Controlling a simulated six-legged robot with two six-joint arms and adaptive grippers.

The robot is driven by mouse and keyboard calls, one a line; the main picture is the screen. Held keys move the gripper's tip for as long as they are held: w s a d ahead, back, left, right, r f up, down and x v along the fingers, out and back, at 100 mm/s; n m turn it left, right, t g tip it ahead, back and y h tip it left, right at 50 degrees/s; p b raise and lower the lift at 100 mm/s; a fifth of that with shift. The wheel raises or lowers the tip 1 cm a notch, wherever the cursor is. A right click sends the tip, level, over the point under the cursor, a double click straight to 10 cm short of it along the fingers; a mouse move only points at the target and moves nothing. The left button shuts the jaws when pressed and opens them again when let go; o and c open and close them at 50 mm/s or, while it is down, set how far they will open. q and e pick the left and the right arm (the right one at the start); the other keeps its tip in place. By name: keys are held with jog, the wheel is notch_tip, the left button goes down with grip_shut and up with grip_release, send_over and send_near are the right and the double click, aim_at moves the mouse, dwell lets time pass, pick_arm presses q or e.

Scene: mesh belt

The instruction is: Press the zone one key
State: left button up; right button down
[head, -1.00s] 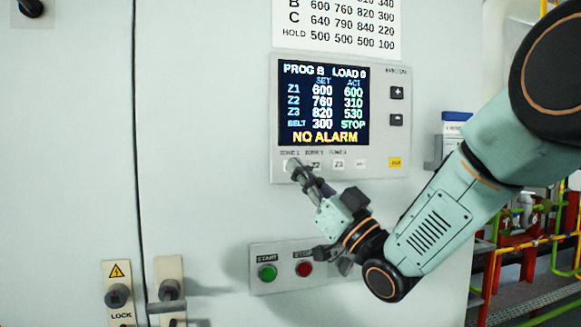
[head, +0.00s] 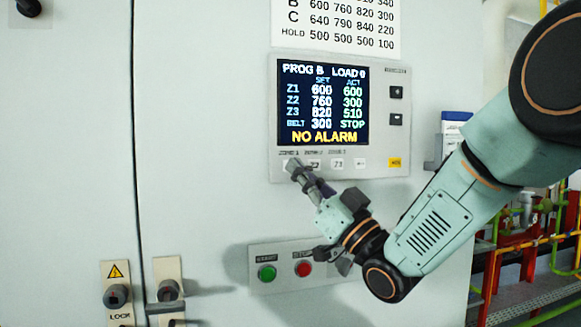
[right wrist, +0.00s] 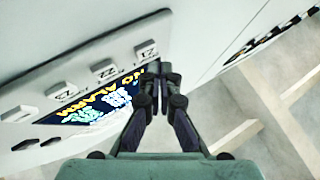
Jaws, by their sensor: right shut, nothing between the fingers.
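The control panel (head: 340,172) is on a pale cabinet front, with a row of small keys below its screen. In the head view my right gripper (head: 293,168) is shut and empty. Its fingertips are at the left end of the row, over the zone one key's place, and hide most of that key. The Z2 key (head: 314,164) and Z3 key (head: 337,163) show to the right. In the right wrist view the zone one key (right wrist: 147,50) lies just beside the closed fingertips (right wrist: 163,76). I cannot tell whether they touch it. My left gripper is out of view.
The screen (head: 323,105) reads PROG B, NO ALARM, belt STOP. A yellow key (head: 395,163) is at the panel's right. Below are a green start button (head: 267,273) and a red stop button (head: 304,269), close to my wrist. Lock knobs (head: 117,296) are lower left.

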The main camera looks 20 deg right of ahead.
jog(key=shift+w+a, duration=0.1)
jog(key=shift+w+a+r, duration=0.1)
jog(key=shift+w+a, duration=0.05)
jog(key=shift+a, duration=0.05)
jog(key=shift+w+d, duration=0.15)
dwell(0.3)
dwell(0.3)
jog(key=shift+w, duration=0.4)
dwell(0.5)
jog(key=shift+s+d+b, duration=0.1)
jog(key=shift+s+b, duration=0.45)
jog(key=shift+s, duration=0.25)
